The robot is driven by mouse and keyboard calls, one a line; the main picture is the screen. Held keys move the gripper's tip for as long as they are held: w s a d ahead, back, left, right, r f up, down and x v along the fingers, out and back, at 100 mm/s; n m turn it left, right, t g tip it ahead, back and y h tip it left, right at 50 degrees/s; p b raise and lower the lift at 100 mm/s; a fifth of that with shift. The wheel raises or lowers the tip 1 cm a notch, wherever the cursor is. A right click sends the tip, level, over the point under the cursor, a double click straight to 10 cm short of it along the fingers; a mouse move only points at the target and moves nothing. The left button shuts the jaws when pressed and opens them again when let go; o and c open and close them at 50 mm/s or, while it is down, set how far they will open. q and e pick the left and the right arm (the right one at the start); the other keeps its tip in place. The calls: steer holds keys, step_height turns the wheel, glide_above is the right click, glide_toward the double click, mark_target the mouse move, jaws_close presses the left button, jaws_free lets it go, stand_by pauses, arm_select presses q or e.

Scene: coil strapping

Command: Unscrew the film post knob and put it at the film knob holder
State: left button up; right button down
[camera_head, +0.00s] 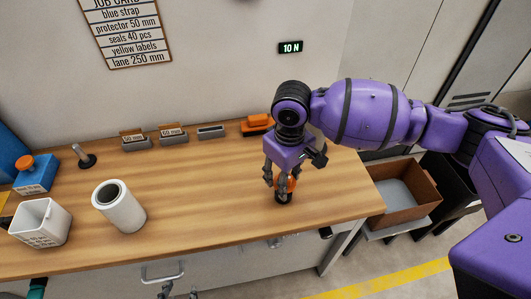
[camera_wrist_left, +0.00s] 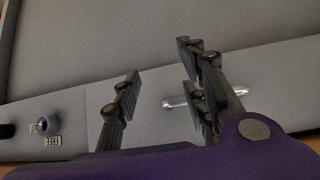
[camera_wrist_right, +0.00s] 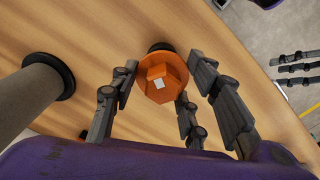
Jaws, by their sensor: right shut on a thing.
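My right gripper (camera_head: 281,183) points down near the right end of the workbench, shut on an orange knob (camera_head: 285,184). In the right wrist view the orange knob (camera_wrist_right: 163,78) shows a pale square on its top and sits between the fingers. A black round base (camera_head: 283,198) is under the knob; whether the two touch is hidden. My left gripper (camera_wrist_left: 165,100) is open and empty in front of the bench's grey front, with its fingers apart. A thin metal post (camera_head: 82,153) on a black base stands at the back left.
A white roll (camera_head: 119,207), a white bin (camera_head: 40,222) and a blue block (camera_head: 36,174) with an orange top stand on the left. Small label holders (camera_head: 172,137) and an orange tool (camera_head: 257,124) line the back. The middle of the wooden bench (camera_head: 200,190) is clear.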

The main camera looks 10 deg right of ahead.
stand_by(0.5)
steer(key=shift+f, duration=0.5)
